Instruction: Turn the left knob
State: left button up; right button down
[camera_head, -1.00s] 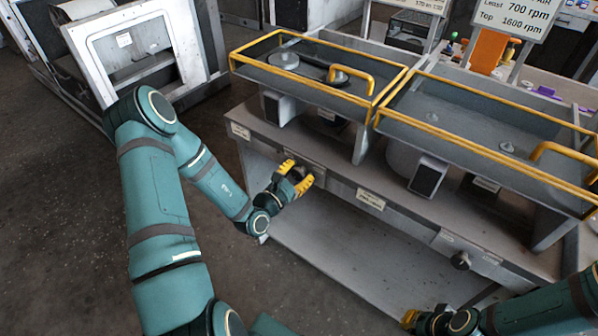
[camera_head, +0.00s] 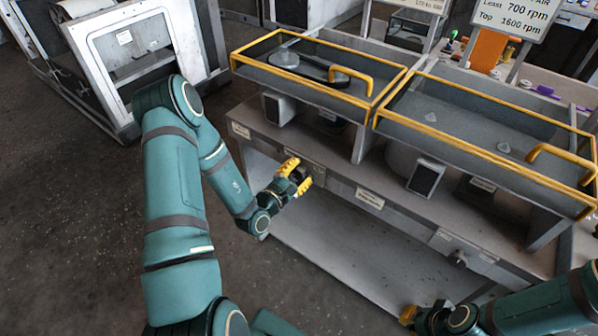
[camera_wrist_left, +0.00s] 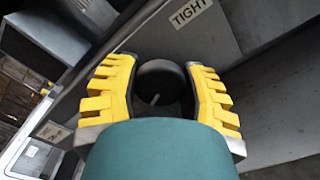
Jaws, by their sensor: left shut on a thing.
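The left knob (camera_wrist_left: 158,82) is dark and round with a pale line on its face. It sits on the front panel of the grey bench (camera_head: 335,181), below the left tray. My left gripper (camera_head: 298,178) is at this knob. In the left wrist view the yellow-padded fingers of the left gripper (camera_wrist_left: 162,88) lie on both sides of the knob and are shut on it. In the head view the knob is mostly hidden by the fingers. My right gripper (camera_head: 410,316) shows only in part at the bottom edge, away from the bench front.
A second dark knob (camera_head: 457,258) sits further right on the bench front. A "TIGHT" label (camera_wrist_left: 190,12) is near the left knob. Two yellow-railed trays (camera_head: 372,118) stand above. A low grey shelf (camera_head: 350,255) extends below. The floor at left is clear.

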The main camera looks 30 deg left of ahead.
dwell(0.3)
pick_arm(q)
jog(key=o, duration=1.2)
jog(key=shift+s, duration=0.1)
jog(key=s, duration=0.8)
jog(key=s+a, duration=0.1)
jog(key=s, duration=0.2)
jog(key=shift+s, duration=0.4)
